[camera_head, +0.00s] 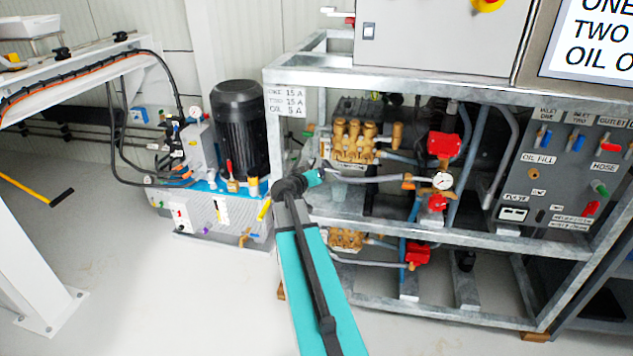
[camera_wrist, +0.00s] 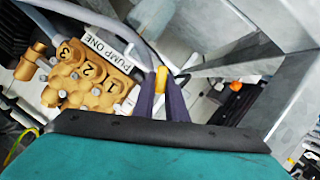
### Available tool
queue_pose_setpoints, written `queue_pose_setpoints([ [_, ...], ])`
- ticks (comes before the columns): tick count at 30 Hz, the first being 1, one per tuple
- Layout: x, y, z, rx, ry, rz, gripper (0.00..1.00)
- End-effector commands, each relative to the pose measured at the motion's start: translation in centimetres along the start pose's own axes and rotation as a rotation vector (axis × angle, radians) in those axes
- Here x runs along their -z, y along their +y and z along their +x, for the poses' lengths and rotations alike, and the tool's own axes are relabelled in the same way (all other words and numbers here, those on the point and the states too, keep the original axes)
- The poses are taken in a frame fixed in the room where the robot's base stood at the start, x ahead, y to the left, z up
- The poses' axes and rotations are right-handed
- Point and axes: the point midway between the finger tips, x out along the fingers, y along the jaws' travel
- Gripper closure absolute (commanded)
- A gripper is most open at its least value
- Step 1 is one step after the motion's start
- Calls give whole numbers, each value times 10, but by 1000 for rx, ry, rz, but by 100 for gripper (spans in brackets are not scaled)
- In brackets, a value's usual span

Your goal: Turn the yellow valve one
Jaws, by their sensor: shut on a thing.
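In the wrist view, my gripper (camera_wrist: 161,92) has its two dark purple fingers closed on the yellow valve (camera_wrist: 161,76), a small upright yellow handle. The handle's top shows between the fingertips; its lower part and stem are hidden. The brass pump (camera_wrist: 88,85) with a "PUMP ONE" label is just to the left. In the head view, my teal wrist (camera_head: 313,177) reaches into the left side of the metal frame, beside the upper brass pump (camera_head: 354,140). The fingers and the held valve cannot be made out there.
Galvanised frame posts and rails (camera_head: 420,222) surround the pumps closely. A pressure gauge (camera_head: 442,181) and red fittings (camera_head: 443,145) are to the right. A black motor (camera_head: 238,125) on a hydraulic unit stands at left. Open floor lies in front.

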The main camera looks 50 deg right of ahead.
Motion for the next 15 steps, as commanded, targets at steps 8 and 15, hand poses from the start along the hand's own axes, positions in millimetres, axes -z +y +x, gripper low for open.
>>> queue_pose_setpoints([
  [8,-2,-1,2,-57,-1,-128,100],
  [15,-1,0,1,-77,-2,-175,100],
])
